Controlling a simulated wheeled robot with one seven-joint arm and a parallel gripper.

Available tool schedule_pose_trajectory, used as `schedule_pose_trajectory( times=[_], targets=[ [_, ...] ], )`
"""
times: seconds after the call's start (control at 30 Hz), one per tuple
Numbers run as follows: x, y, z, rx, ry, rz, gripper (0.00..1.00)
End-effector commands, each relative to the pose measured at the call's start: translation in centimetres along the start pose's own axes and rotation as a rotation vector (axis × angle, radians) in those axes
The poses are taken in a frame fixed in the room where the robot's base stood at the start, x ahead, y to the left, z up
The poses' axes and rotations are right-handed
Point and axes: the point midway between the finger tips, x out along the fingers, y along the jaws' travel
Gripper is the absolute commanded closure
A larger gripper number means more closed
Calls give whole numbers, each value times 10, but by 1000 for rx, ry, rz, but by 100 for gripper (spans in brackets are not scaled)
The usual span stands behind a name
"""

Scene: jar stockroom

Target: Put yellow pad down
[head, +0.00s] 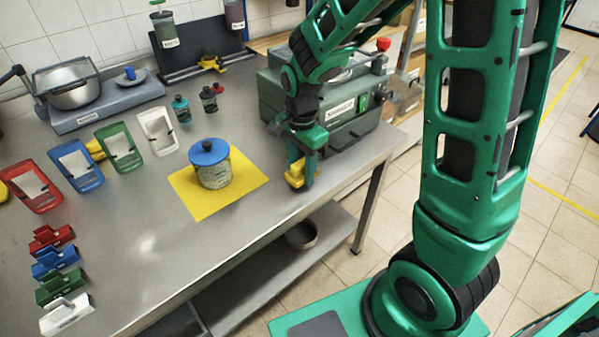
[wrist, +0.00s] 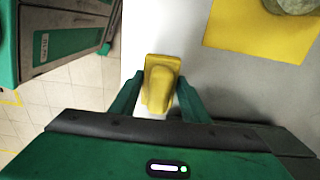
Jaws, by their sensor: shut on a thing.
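My gripper (head: 303,165) points down over the right part of the steel table (head: 150,240), near its edge. It is shut on the yellow pad (head: 294,176), a small block with a raised grip. In the wrist view the yellow pad (wrist: 163,64) sits between the two fingers of my gripper (wrist: 157,96). The pad is close to the tabletop; I cannot tell whether it touches. It is right of the yellow sheet (head: 245,183) and apart from it. A glass jar (head: 213,174) with a blue lid stands on that sheet.
A green machine (head: 345,125) stands behind my gripper. Red, blue, green and white blocks (head: 65,312) line the left front. Several coloured frames (head: 120,148) stand behind them. The table's right edge (wrist: 122,60) is close to the pad. Bare steel lies before the sheet.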

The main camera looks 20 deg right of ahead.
Motion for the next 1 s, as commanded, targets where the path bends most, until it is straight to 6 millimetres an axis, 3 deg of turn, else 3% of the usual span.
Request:
schedule_pose_trajectory(
  times=[0.13,0.9,0.93,1.0],
  targets=[
    [15,0,0,0,0,0,94],
    [33,-1,2,-2,-1,7,94],
    [34,-2,2,-2,-2,8,51],
    [36,-2,1,-2,-3,13,39]
  ],
)
